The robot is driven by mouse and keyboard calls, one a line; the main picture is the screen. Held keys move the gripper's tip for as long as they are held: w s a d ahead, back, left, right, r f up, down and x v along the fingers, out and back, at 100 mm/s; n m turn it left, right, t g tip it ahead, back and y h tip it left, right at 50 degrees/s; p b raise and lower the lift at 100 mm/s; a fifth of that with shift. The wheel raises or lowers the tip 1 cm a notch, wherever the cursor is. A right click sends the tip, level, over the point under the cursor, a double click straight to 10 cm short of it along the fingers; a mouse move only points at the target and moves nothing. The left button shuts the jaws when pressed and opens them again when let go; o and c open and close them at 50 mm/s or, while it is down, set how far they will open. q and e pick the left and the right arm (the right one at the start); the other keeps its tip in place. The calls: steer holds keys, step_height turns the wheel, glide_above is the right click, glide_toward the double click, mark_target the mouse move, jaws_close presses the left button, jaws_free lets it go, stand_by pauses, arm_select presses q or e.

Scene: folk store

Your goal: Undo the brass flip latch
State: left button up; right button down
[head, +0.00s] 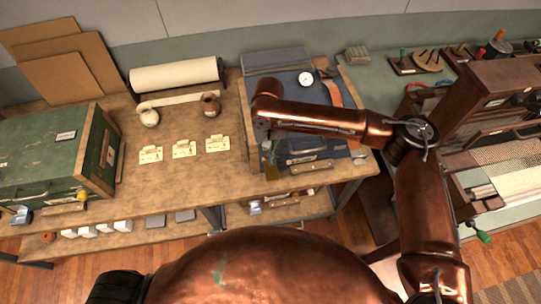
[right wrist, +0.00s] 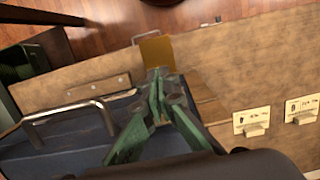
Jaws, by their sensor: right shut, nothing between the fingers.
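The brass flip latch appears to be the flat gold plate (right wrist: 157,50) just beyond my fingertips in the right wrist view. In the head view a small brass patch (head: 271,173) shows below the gripper. My right gripper (head: 268,150) has green fingers and points down at the front left corner of the blue-topped case (head: 287,84). Its fingers (right wrist: 160,78) are shut and empty, close to the plate; I cannot tell whether they touch it. The case's metal handle (right wrist: 70,112) lies left of the fingers. My fingers hide part of the latch area.
Price cards (head: 184,149) and two small jars (head: 210,104) stand on the wooden table (head: 200,185) left of the case. A green chest (head: 50,150) is further left. A loom-like wooden frame (head: 490,100) stands right. A round dial (head: 306,79) sits on the case.

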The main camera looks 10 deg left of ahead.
steer(key=shift+s+r+p, duration=0.2)
steer(key=shift+s+p, duration=0.05)
steer(key=shift+p, duration=0.6)
arm_select(q)
steer(key=shift+w+r, duration=0.15)
steer(key=shift+r, duration=0.45)
steer(key=shift+w+r, duration=0.15)
steer(key=shift+r, duration=0.45)
arm_select(e)
steer(key=shift+f, duration=0.2)
arm_select(q)
steer(key=shift+a, duration=0.1)
arm_select(e)
steer(key=shift+r, duration=0.1)
step_height(320, 180, up, 12)
steer(key=w, duration=0.1)
steer(key=shift+w+a, duration=0.2)
steer(key=shift+w, duration=0.05)
